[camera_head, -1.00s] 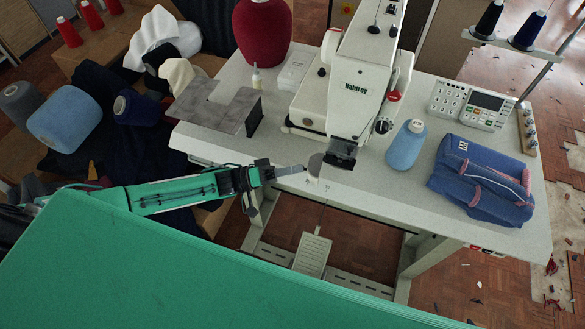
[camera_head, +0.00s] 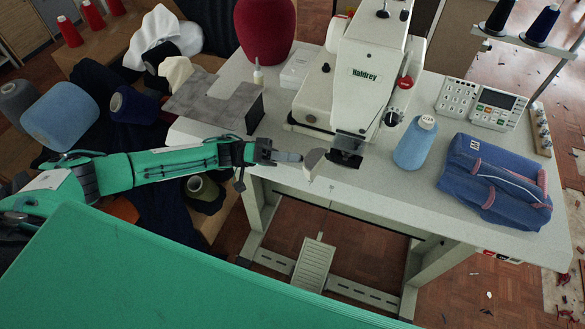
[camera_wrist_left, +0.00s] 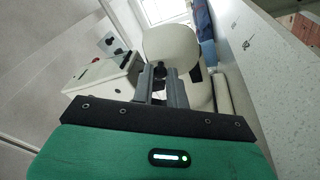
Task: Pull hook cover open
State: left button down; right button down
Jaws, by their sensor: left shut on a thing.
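The hook cover (camera_head: 314,160) is a small beige, rounded plate at the front edge of the sewing machine's table, just left of the dark needle area (camera_head: 345,158). It stands out from the machine there. My left gripper (camera_head: 298,157) reaches in from the left and is shut at the cover's near side. In the left wrist view the cover (camera_wrist_left: 172,45) is a pale rounded plate ahead of my fingers (camera_wrist_left: 161,84), with a small dark knob (camera_wrist_left: 159,70) between their tips. My right gripper is not in view.
The white sewing machine (camera_head: 362,85) stands behind the cover on a pale table (camera_head: 390,190). A grey plate (camera_head: 205,100) lies left.

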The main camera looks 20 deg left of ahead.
pick_arm(q)
jog(key=shift+w+a+f+m+g+b, duration=0.1)
jog(key=shift+w+a+m+g+b, duration=0.05)
jog(key=shift+w+m+g+b, duration=0.35)
jog(key=shift+w+a+f+m+g+b, duration=0.15)
jog(key=shift+m+g+b, duration=0.25)
jog(key=shift+g, duration=0.3)
jog(key=shift+w+a+r+g+b, duration=0.1)
jog(key=shift+w+r+g+b, duration=0.2)
jog(key=shift+g, duration=0.4)
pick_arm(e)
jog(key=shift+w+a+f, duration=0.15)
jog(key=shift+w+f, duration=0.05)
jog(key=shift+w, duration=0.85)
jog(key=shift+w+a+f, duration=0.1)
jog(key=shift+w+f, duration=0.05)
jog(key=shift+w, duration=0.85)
pick_arm(q)
jog(key=shift+f, duration=0.1)
jog(key=c, duration=1.4)
grip_release()
jog(key=shift+s, duration=0.1)
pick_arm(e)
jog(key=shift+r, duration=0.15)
